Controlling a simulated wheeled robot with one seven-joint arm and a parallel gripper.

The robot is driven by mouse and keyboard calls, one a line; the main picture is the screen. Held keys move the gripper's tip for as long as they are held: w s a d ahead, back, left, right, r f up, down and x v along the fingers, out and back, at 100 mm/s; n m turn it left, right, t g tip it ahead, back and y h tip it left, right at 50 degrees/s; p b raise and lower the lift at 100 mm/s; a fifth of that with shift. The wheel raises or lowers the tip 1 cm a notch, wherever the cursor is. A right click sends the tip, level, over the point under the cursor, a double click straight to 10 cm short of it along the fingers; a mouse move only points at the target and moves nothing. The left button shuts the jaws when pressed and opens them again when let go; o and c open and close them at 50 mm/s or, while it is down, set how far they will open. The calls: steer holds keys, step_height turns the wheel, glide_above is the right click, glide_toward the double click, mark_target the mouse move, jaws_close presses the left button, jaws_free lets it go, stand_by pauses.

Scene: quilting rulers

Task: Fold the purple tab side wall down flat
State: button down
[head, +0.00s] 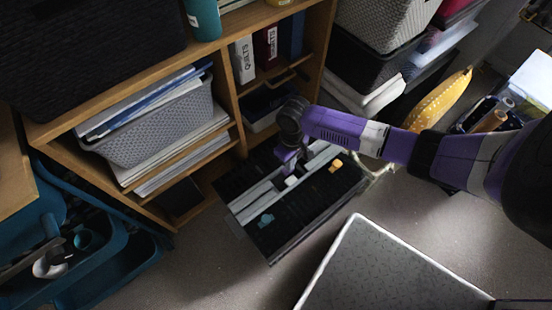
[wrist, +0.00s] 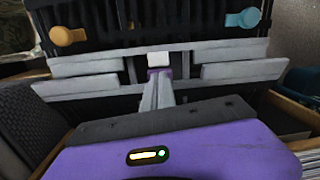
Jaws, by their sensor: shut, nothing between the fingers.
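A low black and grey crate (head: 300,222) lies on the carpet in front of the shelf. Its dark slatted panels lie low, with a yellow-orange tab (head: 335,165) towards the far right and a teal tab (head: 266,220) towards the near left. Both tabs also show in the wrist view, orange (wrist: 68,36) at left and teal (wrist: 243,18) at right. My gripper (wrist: 159,70) is shut and empty, reaching over the grey bars between those tabs. A small purple patch and a white block show at its tip. I cannot tell whether either belongs to the purple tab side wall.
A wooden shelf (head: 228,85) with a grey basket (head: 158,122), papers and binders stands behind and left of the crate. Teal trays (head: 85,262) stand at far left. A pale patterned board (head: 385,270) is at the front right. Carpet (head: 215,275) is clear at the front left.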

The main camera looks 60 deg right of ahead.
mark_target(291, 180)
steer(key=shift+f, duration=0.15)
steer(key=shift+s+a+f+b, duration=0.1)
steer(key=shift+s+f+b, duration=0.1)
steer(key=shift+f, duration=0.3)
steer(key=shift+s+a+f+b, duration=0.1)
steer(key=shift+s+f+b, duration=0.1)
steer(key=shift+f, duration=0.25)
steer(key=shift+s+a+f+t+h, duration=0.1)
steer(key=shift+s+f+t+h, duration=0.15)
steer(key=shift+f+t, duration=0.45)
steer(key=shift+s+f+t+h, duration=0.15)
steer(key=shift+s+f+t, duration=0.25)
steer(key=shift+f, duration=0.55)
step_height(291, 180, up, 6)
steer(key=shift+s, duration=0.4)
steer(key=shift+w, duration=0.1)
